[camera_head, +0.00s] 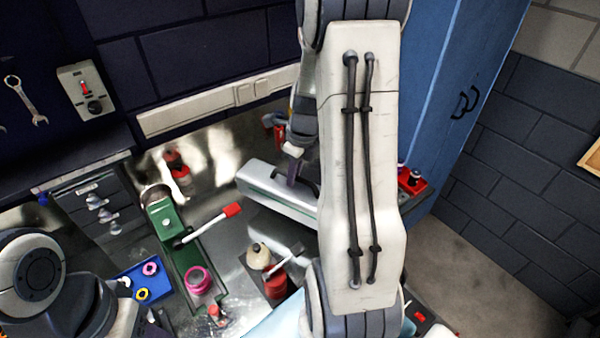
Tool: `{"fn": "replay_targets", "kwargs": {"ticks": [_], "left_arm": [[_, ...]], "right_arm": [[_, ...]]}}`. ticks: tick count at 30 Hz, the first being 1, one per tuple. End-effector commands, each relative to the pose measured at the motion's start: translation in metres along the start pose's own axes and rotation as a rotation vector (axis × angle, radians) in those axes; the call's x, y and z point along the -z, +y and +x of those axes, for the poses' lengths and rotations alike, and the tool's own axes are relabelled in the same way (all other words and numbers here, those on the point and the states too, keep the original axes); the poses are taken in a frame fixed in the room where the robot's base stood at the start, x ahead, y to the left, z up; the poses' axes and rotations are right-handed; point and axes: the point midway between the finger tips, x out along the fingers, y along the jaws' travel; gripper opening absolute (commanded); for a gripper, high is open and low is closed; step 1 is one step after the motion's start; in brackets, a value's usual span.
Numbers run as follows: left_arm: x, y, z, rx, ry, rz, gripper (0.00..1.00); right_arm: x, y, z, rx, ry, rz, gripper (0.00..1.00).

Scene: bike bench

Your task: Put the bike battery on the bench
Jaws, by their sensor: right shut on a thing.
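The bike battery (262,186) looks like a long pale grey block with a dark handle, left of my right arm's large white link. My right gripper (292,172) reaches down to its top and is shut on it at the handle. The link hides the battery's right end. The bench (212,205) has a shiny metal top, and the battery is over its right part. I cannot tell whether the battery touches the bench top.
A green tool tray (180,255) with a pink roll (199,280), a blue tray (133,283) with small rings, a red-handled tool (232,210) and a cream pot (258,256) crowd the bench's left and front. A blue cabinet (440,110) stands at right.

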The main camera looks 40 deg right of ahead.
Motion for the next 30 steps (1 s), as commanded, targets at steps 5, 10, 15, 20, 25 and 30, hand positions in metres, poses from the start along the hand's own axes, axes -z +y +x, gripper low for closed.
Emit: {"fn": "replay_targets", "kwargs": {"ticks": [5, 10, 15, 20, 25, 30], "left_arm": [[0.001, 0.001, -0.013, 0.000, 0.000, 0.002, 0.50], [0.001, 0.002, -0.021, 0.000, 0.000, 0.003, 0.50], [0.001, 0.002, -0.025, 0.000, 0.000, 0.004, 0.50], [0.001, 0.002, -0.026, 0.000, 0.000, 0.004, 0.50], [0.002, 0.002, -0.031, 0.000, 0.000, 0.005, 0.50], [0.002, 0.002, -0.033, 0.000, 0.000, 0.005, 0.50]], "right_arm": [[-0.029, 0.003, 0.018, 0.003, -0.004, -0.002, 0.00], [-0.051, 0.004, 0.036, 0.005, -0.005, 0.000, 0.00], [-0.063, 0.005, 0.047, 0.006, -0.007, 0.001, 0.00], [-0.066, 0.006, 0.052, 0.006, -0.007, 0.004, 0.00], [-0.062, 0.006, 0.069, 0.003, -0.003, 0.004, 0.00], [-0.060, 0.004, 0.086, 0.005, -0.005, 0.003, 0.00]]}}
